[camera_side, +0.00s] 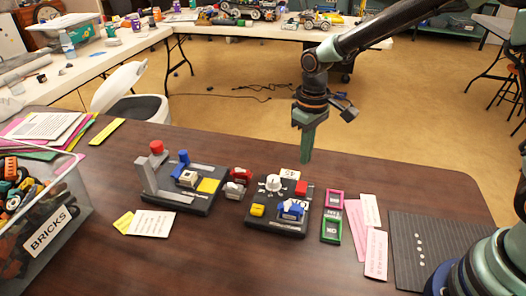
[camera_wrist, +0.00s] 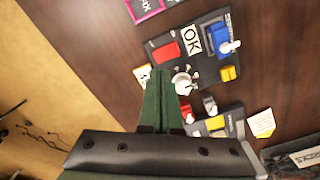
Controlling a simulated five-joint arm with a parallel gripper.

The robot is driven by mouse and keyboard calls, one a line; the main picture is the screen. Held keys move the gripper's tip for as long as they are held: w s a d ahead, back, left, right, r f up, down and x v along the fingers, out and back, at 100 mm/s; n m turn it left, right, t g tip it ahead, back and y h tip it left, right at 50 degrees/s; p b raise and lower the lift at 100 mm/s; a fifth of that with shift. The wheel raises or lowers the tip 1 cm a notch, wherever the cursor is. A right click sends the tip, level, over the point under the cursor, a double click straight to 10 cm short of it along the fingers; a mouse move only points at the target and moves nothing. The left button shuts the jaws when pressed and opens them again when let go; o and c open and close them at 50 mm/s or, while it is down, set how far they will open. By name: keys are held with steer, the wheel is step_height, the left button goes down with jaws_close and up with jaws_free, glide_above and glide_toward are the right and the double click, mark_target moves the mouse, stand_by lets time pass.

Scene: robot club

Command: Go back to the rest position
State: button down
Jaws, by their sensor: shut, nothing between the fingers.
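My gripper (camera_side: 306,150) is green and hangs pointing down above the far part of the brown table, beyond the right-hand control board. Its fingers are shut with nothing between them. In the wrist view the shut fingers (camera_wrist: 162,90) come to a tip near the white knob. My arm reaches in from the upper right of the side view. The right control board (camera_side: 262,222) carries a white knob (camera_side: 273,183), a red block (camera_side: 301,188), a yellow block (camera_side: 257,210) and a blue part (camera_side: 291,208). The gripper is clear of the board.
A second board (camera_side: 177,206) with a grey lever stands to the left. Small red and grey blocks (camera_side: 236,184) lie between the boards. A clear brick bin (camera_side: 75,195) is at far left. Framed tiles (camera_side: 331,230), paper cards (camera_side: 376,250) and a dark ribbed mat (camera_side: 425,235) lie right.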

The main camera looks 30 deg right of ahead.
steer(key=shift+r, duration=0.1)
steer(key=s+d+r+m+t, duration=0.3)
steer(key=s+d+r+t, duration=0.2)
steer(key=s+d+r, duration=0.4)
steer(key=shift+s+d+r+t, duration=0.2)
steer(key=shift+s+r+t, duration=0.1)
steer(key=shift+s+r, duration=2.1)
steer(key=shift+w+r, duration=0.35)
